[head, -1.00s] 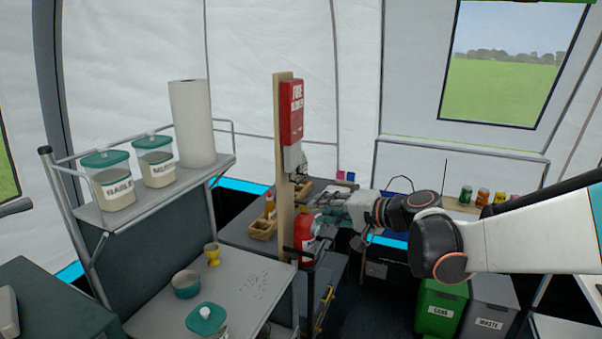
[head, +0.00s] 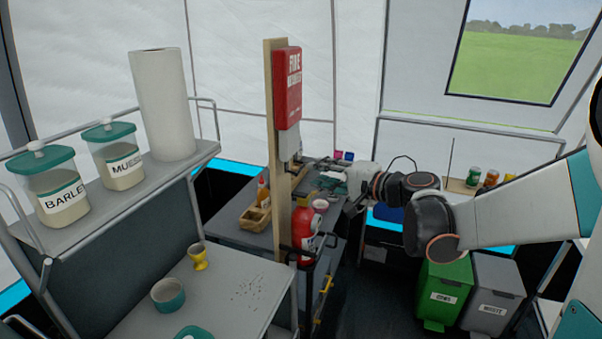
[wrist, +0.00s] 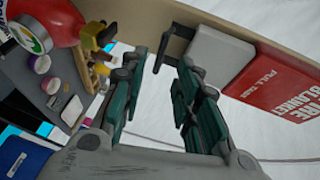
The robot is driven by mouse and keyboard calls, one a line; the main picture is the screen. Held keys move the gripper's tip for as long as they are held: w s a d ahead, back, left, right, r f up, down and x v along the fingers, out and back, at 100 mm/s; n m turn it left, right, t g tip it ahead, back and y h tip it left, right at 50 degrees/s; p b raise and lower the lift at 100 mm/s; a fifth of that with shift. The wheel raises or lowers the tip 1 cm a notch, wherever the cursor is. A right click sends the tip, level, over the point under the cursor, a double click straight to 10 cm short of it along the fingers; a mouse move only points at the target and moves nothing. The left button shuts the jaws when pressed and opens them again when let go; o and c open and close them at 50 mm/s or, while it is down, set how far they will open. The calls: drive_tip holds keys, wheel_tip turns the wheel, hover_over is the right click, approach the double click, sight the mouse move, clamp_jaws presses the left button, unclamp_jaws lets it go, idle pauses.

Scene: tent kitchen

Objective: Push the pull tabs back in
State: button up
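I cannot make out separate pull tabs. My gripper (wrist: 163,65) is open and empty, its teal fingers apart. A black hook-like bracket (wrist: 176,45) on the post shows near the fingertips. In the head view my gripper (head: 333,184) is right of the post, lower than the case.
A red fire extinguisher (head: 303,235) is mounted low on the post; its round label shows in the wrist view. A counter with a wooden caddy (head: 257,215) and small tubs stands behind. A shelf with labelled jars (head: 118,155) is left. Green (head: 443,290) and grey bins stand right.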

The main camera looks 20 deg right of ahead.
drive_tip(key=b+x, duration=0.1)
drive_tip(key=x, duration=0.5)
drive_tip(key=shift+a, duration=0.1)
clamp_jaws()
